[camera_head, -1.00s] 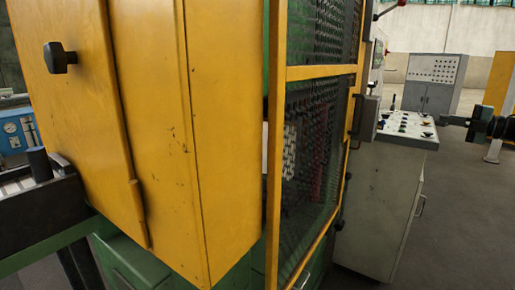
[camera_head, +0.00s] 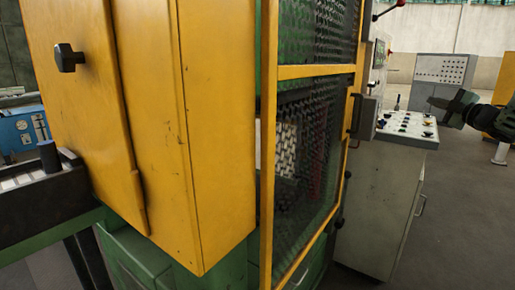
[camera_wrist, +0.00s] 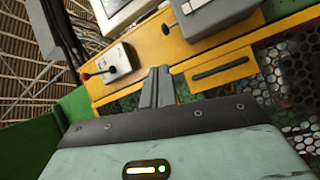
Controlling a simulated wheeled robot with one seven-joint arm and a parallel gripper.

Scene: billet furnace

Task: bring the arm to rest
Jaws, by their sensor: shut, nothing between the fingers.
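My gripper (camera_head: 438,103) shows at the right edge of the head view, dark and pointing left, held in the air above and beside the grey control desk (camera_head: 385,190). In the wrist view my gripper's two fingers (camera_wrist: 157,84) lie together, shut and empty. My arm enters from the right edge of the head view; most of it is outside the frame. I see no contact between the gripper and the desk.
A yellow cabinet (camera_head: 160,140) fills the left of the head view. A yellow-framed mesh door (camera_head: 305,180) stands beside it. A grey panel cabinet (camera_head: 440,70) is behind. Bare floor (camera_head: 460,235) lies at the lower right. The wrist view shows a switch box with a red-tipped lever (camera_wrist: 105,63).

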